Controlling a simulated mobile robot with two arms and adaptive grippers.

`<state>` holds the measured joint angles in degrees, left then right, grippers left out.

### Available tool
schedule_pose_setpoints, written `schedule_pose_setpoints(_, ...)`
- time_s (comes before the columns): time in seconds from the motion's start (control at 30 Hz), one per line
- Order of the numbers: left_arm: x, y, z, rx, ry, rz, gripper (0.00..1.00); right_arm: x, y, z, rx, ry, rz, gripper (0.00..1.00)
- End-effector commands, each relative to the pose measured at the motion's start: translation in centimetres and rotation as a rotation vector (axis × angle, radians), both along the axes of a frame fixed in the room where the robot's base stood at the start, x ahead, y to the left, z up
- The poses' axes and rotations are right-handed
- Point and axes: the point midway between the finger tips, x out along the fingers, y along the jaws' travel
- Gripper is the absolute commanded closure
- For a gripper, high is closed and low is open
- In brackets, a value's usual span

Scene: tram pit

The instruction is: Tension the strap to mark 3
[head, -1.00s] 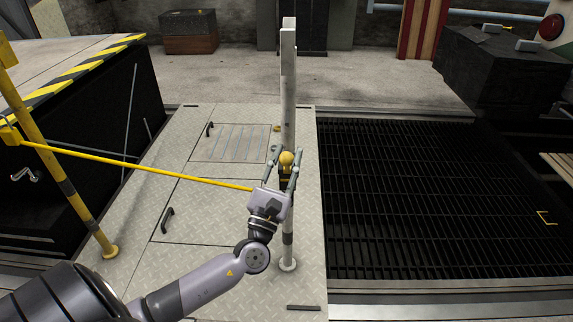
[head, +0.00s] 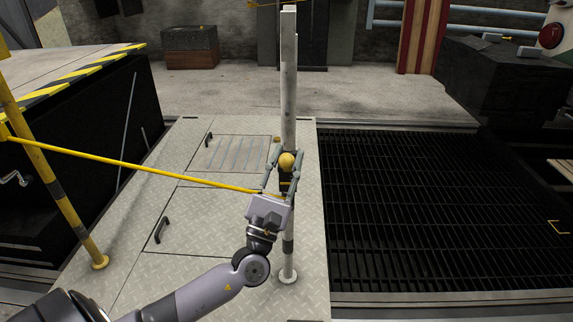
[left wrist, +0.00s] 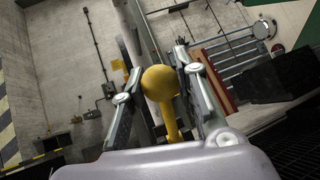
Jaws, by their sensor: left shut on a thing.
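A yellow strap (head: 130,164) runs taut from a yellow post (head: 72,190) at the left to a dark ratchet (head: 286,185) on a pale upright post (head: 288,90). A lever with a round yellow knob (head: 286,160) rises from the ratchet. My left gripper (head: 285,158) is shut on this lever, its fingers on either side of the knob. In the left wrist view the knob (left wrist: 160,83) and its yellow stem sit between the fingers. The gripper hides part of the ratchet and the strap's end. I cannot make out any tension marks. My right gripper is not in view.
Both posts stand on a tread-plate platform (head: 110,285) with hatches and black handles. A dark grating (head: 420,210) lies to the right. A black block with a hazard-striped edge (head: 90,75) stands at the left. A dark bench (head: 500,75) is at the back right.

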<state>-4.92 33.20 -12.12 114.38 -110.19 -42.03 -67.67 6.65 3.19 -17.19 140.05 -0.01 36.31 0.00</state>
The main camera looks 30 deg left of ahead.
Motion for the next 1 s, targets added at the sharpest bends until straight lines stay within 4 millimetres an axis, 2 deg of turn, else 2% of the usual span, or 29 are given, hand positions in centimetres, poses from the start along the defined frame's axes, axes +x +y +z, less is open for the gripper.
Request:
schedule_pose_setpoints(0.33, 0.0, -0.01, 0.01, 0.001, -0.001, -0.001, 1.0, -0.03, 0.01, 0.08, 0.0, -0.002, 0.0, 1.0)
schedule_pose_setpoints(0.37, 0.0, -0.01, 0.01, 0.001, -0.001, -0.001, 0.71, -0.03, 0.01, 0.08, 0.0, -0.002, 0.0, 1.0)
schedule_pose_setpoints(0.4, 0.0, -0.01, 0.01, 0.001, -0.001, -0.001, 0.69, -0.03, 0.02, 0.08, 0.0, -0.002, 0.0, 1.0)
schedule_pose_setpoints(0.67, -0.01, 0.0, -0.01, 0.0, -0.001, 0.0, 0.51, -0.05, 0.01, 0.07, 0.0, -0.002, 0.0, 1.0)
schedule_pose_setpoints(1.0, -0.17, -0.04, -0.21, 0.001, 0.001, 0.0, 0.51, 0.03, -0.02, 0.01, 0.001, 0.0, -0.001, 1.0)
